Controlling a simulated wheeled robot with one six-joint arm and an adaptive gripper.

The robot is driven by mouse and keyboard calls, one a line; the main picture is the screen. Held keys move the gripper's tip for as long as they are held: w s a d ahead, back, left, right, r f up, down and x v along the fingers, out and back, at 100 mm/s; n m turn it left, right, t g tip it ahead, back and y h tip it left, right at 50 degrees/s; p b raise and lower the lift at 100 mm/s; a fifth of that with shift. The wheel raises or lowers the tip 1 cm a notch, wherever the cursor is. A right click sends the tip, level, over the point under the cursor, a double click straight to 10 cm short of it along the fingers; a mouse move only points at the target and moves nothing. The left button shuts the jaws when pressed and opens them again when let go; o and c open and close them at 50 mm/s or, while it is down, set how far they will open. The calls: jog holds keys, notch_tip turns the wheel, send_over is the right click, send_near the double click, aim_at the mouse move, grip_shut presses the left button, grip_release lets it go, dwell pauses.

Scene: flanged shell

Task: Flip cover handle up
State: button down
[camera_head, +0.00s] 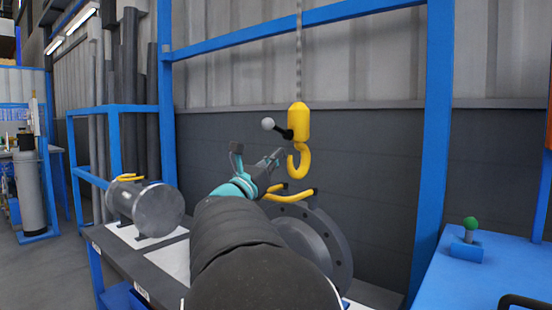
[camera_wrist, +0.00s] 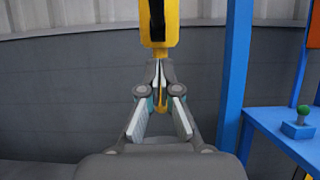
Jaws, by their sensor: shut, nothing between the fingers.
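A flanged shell (camera_head: 322,244) with a round grey flange lies on the bench, partly hidden behind my arm. A yellow handle (camera_head: 288,196) shows on top of it; I cannot tell if this is the cover handle. A yellow hook (camera_head: 298,160) hangs from a chain above, with a black lever ending in a grey ball (camera_head: 268,124) at its left. My gripper (camera_head: 277,154) is shut and empty, left of the hook in the head view. In the wrist view the fingertips (camera_wrist: 159,64) meet in front of the yellow hook block (camera_wrist: 158,30), partly hiding the hook; contact is unclear.
A grey cylinder with a yellow handle (camera_head: 147,207) lies on the bench at left. Blue frame posts (camera_head: 437,140) stand around the bench. A blue table with a green knob (camera_head: 470,223) stands at right. The dark wall (camera_head: 375,170) is behind.

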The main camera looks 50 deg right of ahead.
jog(key=shift+f, duration=0.1)
dwell(0.7)
jog(key=a+f+b, duration=0.4)
jog(key=a+f, duration=0.5)
jog(key=shift+b, duration=0.4)
jog(key=shift+f, duration=0.1)
